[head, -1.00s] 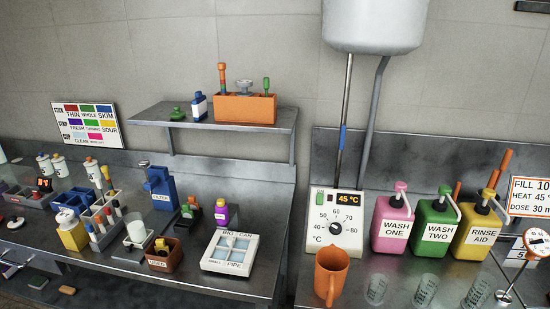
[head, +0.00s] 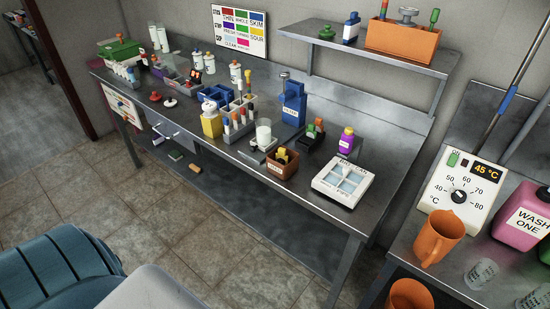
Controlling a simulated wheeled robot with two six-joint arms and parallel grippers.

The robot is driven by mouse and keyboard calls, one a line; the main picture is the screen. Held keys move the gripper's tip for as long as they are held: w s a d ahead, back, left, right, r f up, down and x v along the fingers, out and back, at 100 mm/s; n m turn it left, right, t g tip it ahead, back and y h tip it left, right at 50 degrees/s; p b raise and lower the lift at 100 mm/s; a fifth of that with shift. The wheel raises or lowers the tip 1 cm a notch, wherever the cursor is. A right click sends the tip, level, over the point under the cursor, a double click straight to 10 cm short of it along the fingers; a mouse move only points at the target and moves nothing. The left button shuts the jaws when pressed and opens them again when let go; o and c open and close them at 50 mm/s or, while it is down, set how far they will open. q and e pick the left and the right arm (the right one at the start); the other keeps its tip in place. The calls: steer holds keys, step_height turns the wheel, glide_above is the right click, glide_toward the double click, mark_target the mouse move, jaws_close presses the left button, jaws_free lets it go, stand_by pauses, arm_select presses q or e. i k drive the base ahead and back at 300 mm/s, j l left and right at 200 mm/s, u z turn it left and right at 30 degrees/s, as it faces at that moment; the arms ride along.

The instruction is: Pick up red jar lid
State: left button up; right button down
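A small red jar lid (head: 155,97) with a knob on top lies on the steel bench, toward its far left part and near the front edge. A similar white lid (head: 170,103) lies just to its right, close beside it. Neither gripper is in the head view, so I cannot see what they hold.
The long steel bench (head: 395,188) also bears a green-lidded box (head: 122,50), a grey divided tray (head: 183,82), a yellow container (head: 211,125), a brown box (head: 282,164) and a white sample tray (head: 342,182). Tiled floor (head: 170,225) lies open before it.

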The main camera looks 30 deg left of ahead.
mark_target(156, 97)
steer(key=u, duration=1.85)
